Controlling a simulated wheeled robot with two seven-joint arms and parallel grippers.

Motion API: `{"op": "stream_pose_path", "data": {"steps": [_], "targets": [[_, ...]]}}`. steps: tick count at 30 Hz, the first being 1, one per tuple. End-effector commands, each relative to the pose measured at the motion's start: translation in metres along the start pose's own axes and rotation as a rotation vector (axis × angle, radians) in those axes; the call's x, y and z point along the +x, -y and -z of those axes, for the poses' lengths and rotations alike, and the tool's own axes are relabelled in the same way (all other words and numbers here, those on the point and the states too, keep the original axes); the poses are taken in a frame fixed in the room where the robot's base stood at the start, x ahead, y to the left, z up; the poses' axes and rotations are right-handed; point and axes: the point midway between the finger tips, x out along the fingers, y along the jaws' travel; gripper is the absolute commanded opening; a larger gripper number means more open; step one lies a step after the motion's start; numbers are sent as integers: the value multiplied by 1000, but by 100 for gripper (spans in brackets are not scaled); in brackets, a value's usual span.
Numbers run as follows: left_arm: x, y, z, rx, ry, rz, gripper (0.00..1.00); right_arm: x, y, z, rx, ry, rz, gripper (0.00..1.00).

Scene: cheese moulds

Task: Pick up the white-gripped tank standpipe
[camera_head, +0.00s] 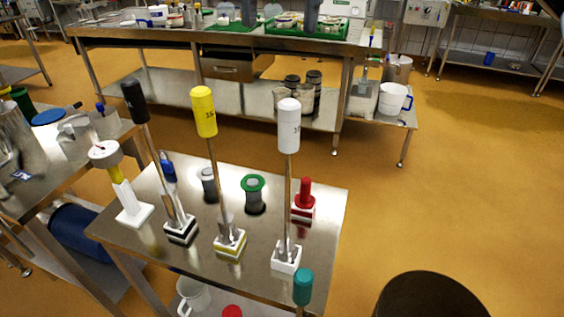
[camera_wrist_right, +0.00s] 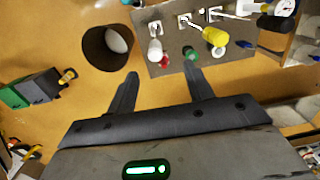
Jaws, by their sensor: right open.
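The white-gripped tank standpipe (camera_head: 289,125) stands upright near the right side of the small steel table (camera_head: 150,185). Its steel pipe runs down into a white block (camera_head: 286,258). In the right wrist view the white grip (camera_wrist_right: 155,51) is just beyond my fingers, left of the yellow grip. My right gripper (camera_wrist_right: 163,80) is open, with nothing between its fingers.
A yellow-gripped pipe (camera_head: 204,112) and a black-gripped pipe (camera_head: 134,102) stand to its left. A red-handled piece (camera_head: 304,197), a green-rimmed piece (camera_head: 253,188) and a teal handle (camera_head: 302,287) are close by. A dark round object (camera_head: 430,296) is at lower right.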

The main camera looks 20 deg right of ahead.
Motion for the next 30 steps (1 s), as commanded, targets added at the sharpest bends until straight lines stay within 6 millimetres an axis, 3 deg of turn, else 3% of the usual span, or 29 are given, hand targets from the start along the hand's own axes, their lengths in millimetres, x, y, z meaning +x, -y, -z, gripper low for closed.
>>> {"op": "stream_pose_path", "data": {"steps": [4,10,15,25,30], "targets": [[2,0,-10,-2,10,-1,36,9,-7,3,-6,-44,-41,51],[8,-2,-21,-7,17,-6,36,52,-9,5,-8,-40,-40,51],[7,-5,-16,-9,4,-13,36,83,-10,6,-5,-41,-38,51],[4,-5,-13,-4,6,-14,36,109,-12,9,-3,-43,-37,51],[2,-5,-9,-2,5,-13,36,134,-16,13,-3,-41,-38,51]]}}
